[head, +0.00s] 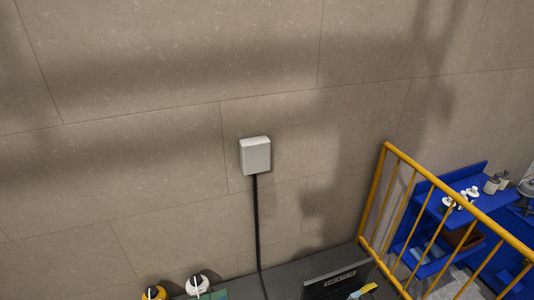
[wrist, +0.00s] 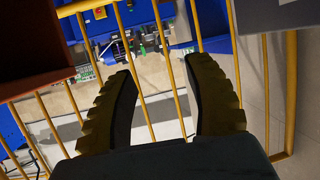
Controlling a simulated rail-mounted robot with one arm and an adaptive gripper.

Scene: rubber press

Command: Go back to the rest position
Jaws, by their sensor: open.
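My gripper (wrist: 160,98) shows in the wrist view with its two ribbed fingers spread wide apart. Nothing is between the fingers. Past them is a yellow railing (wrist: 168,70), with blue equipment (wrist: 200,18) behind it. I cannot tell the distance from the fingers to the railing. My gripper does not show in the head view.
In the head view, the yellow railing (head: 397,207) runs along the right, with a blue workbench (head: 480,190) behind it. A grey box (head: 255,156) with a black cable hangs on the wall. A dark panel marked HEATER (head: 335,284) stands at the bottom.

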